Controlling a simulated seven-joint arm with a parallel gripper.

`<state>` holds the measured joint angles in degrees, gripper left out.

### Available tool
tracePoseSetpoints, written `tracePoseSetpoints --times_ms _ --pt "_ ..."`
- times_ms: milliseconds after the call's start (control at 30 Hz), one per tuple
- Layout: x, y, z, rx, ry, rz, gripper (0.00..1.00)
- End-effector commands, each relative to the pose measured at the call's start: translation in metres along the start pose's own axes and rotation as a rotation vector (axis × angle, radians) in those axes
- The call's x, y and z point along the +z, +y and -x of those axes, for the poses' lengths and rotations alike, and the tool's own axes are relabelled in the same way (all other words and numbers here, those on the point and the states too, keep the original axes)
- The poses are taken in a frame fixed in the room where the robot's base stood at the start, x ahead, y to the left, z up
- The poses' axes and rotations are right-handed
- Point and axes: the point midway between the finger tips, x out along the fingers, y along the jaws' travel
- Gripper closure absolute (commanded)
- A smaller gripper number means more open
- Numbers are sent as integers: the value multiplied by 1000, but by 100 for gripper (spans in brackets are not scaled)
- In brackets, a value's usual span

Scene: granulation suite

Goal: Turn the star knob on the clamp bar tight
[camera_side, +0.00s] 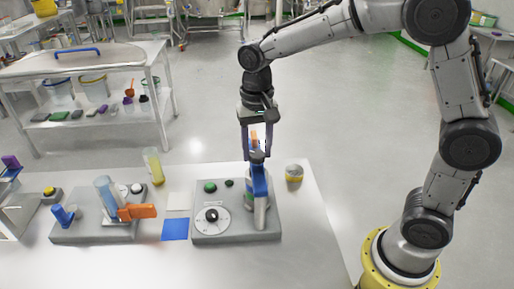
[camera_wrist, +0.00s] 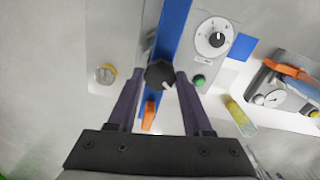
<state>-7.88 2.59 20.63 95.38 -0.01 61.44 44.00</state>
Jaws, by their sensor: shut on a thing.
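The black star knob (camera_side: 257,157) sits on top of the blue clamp bar (camera_side: 261,184), at the right end of a grey unit (camera_side: 238,237). In the wrist view the knob (camera_wrist: 159,73) shows a pale mark on its lower right, and the blue bar (camera_wrist: 172,32) runs up behind it. My gripper (camera_side: 256,154) points straight down over the bar. Its two dark fingers stand either side of the knob in the wrist view (camera_wrist: 159,77), shut on it. An orange piece (camera_wrist: 149,113) shows at the bar's near end in that view.
The grey unit has a white dial (camera_side: 212,219) and a green button (camera_side: 210,187). A yellow-banded jar (camera_side: 294,173) stands to the right. A yellow bottle (camera_side: 153,167), a blue sheet (camera_side: 175,230) and another unit with an orange lever (camera_side: 138,211) lie left. The table's front right is clear.

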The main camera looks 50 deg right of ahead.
Motion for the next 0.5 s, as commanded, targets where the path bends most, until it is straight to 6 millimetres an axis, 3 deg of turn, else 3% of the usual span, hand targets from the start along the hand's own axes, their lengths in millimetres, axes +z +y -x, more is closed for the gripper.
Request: tracePoseSetpoints --times_ms 500 --pt "0 -1 2 -5 2 -490 100"
